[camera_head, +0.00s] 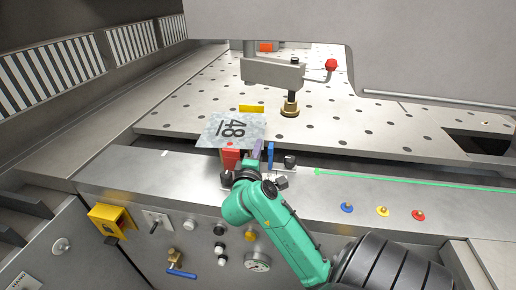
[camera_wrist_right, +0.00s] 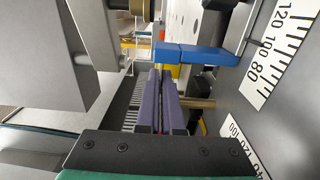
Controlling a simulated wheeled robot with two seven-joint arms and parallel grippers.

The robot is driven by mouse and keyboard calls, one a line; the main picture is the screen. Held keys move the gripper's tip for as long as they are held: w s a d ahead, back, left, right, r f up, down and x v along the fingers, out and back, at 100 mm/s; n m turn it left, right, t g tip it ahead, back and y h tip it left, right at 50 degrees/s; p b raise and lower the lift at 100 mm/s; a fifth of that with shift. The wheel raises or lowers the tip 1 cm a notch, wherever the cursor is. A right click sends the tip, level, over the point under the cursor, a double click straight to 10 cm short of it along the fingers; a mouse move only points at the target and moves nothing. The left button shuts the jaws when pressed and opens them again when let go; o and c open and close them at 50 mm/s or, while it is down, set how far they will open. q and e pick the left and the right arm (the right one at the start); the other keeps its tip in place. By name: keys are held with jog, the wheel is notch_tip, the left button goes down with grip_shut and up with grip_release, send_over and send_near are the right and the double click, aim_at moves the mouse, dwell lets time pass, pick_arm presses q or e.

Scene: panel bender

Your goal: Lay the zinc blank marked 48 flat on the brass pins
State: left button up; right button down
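The zinc blank (camera_head: 226,130) is a thin grey sheet marked 48. It lies at the front edge of the perforated table, just behind the red block (camera_head: 230,158). My right gripper (camera_head: 257,149) has its purple fingers at the blank's near right edge. In the right wrist view the fingers (camera_wrist_right: 160,100) are almost together, with a thin gap, and appear closed on the sheet, seen edge-on. A brass rod (camera_wrist_right: 200,103) shows beside the fingers and may be one of the pins. The head view does not show the pins clearly. My left gripper is out of view.
A blue block (camera_head: 270,155) stands right of the fingers and a yellow block (camera_head: 252,108) behind the blank. A clamp arm (camera_head: 272,73) with a red knob overhangs the table (camera_head: 350,120). A green line (camera_head: 400,176) runs along the front rail, with coloured buttons below.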

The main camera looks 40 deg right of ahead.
jog(key=shift+f+b, duration=0.35)
jog(key=shift+b, duration=0.05)
jog(key=c, duration=1)
grip_release()
jog(key=shift+a, duration=0.1)
